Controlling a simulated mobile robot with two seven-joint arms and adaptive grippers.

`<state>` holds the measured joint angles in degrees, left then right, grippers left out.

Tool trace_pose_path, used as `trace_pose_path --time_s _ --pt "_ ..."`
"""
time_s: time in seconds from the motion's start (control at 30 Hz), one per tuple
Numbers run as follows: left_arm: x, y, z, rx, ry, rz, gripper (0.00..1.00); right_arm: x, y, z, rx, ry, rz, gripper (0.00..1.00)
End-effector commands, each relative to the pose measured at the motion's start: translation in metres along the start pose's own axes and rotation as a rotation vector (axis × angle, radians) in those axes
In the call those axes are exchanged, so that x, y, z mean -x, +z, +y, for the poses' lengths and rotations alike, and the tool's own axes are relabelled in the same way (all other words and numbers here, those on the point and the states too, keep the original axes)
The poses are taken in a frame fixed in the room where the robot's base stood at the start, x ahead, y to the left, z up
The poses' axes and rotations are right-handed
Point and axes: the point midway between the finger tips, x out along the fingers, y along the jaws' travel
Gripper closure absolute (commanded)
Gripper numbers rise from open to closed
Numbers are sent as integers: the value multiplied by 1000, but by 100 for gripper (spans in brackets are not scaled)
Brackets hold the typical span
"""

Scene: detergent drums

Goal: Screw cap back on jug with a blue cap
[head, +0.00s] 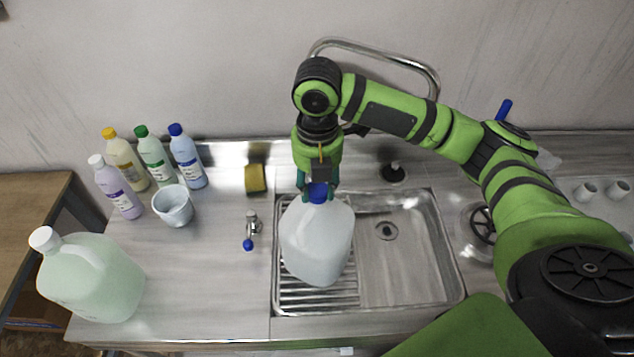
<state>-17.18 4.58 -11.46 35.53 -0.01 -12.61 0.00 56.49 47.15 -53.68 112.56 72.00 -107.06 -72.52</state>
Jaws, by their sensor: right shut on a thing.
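A translucent white jug (317,243) stands at the left part of the sink, over the ribbed rack, and looks upright. A blue cap (318,193) sits at the top of its neck. My right gripper (318,196) comes down from above and is shut on the blue cap, its fingers on either side. Whether the cap's thread is engaged is hidden by the fingers. My left gripper is not in view.
A steel sink (415,290) lies under and right of the jug. A larger white-capped jug (90,280) stands at the left. Several bottles (155,165), a cup (173,206), a sponge (255,179) and a small blue-ended tap (250,230) are on the counter.

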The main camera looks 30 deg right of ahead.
Motion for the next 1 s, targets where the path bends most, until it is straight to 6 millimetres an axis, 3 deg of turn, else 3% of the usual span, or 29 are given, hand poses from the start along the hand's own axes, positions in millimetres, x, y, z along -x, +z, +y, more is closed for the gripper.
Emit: trace_pose_path --time_s 0.3,0.77,1.0 --pt "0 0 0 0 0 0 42 -4 -2 -2 -401 -15 2 100" --pt "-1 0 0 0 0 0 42 -5 -2 -2 -509 -18 1 100" --pt "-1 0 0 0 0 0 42 -5 -3 -2 -838 -24 -3 100"
